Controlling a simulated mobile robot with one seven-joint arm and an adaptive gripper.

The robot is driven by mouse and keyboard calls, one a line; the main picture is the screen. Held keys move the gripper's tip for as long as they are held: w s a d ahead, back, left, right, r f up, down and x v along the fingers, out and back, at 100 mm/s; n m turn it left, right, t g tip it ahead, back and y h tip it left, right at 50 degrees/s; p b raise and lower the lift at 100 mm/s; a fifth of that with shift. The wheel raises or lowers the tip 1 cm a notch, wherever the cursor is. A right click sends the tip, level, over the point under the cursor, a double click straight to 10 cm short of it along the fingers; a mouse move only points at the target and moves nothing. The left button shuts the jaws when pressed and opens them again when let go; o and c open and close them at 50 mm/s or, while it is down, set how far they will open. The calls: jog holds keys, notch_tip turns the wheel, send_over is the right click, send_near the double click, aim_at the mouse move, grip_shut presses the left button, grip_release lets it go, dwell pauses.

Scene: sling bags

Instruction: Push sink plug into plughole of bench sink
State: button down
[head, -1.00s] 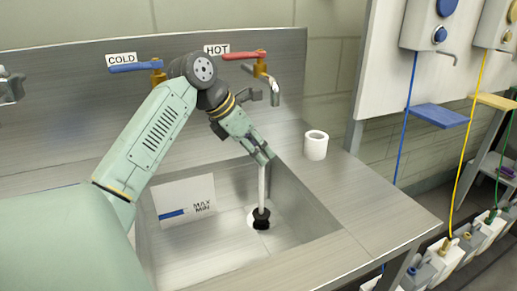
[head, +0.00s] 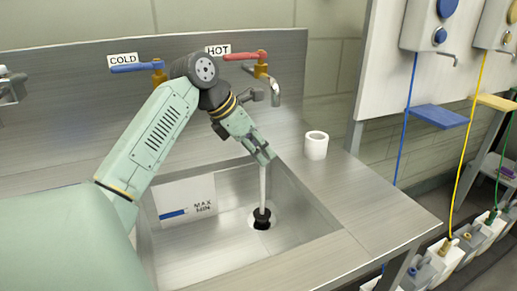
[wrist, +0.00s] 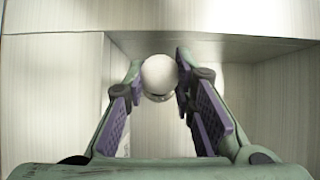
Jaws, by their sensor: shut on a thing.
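The sink plug (head: 262,217) is black with a long pale upright stem. It stands at the plughole (head: 251,219), whose pale ring shows around and left of it. I cannot tell how deep the plug sits. My gripper (head: 263,158) is above the basin, shut on the top of the stem and pointing down. In the wrist view the stem's round white top (wrist: 159,75) lies between the purple-padded fingers, and the black plug is mostly hidden behind it. The bench sink (head: 300,245) is grey metal.
A blue COLD tap (head: 137,67) and a red HOT tap (head: 246,56) are at the back, the HOT spout close to my wrist. A white roll (head: 316,146) stands on the right of the bench. A MAX/MIN panel (head: 187,200) is on the basin wall.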

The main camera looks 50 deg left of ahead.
jog(key=shift+w+d+f+b, duration=0.15)
jog(key=shift+f+b, duration=0.3)
jog(key=shift+f, duration=0.95)
jog(key=shift+f+b, duration=0.1)
jog(key=shift+b, duration=0.2)
jog(key=c, duration=1.3)
grip_release()
jog(key=v, duration=0.7)
jog(key=w+r+v, duration=0.1)
jog(key=v, duration=0.2)
jog(key=shift+d+r, duration=0.1)
jog(key=shift+d, duration=0.2)
jog(key=shift+p, duration=0.3)
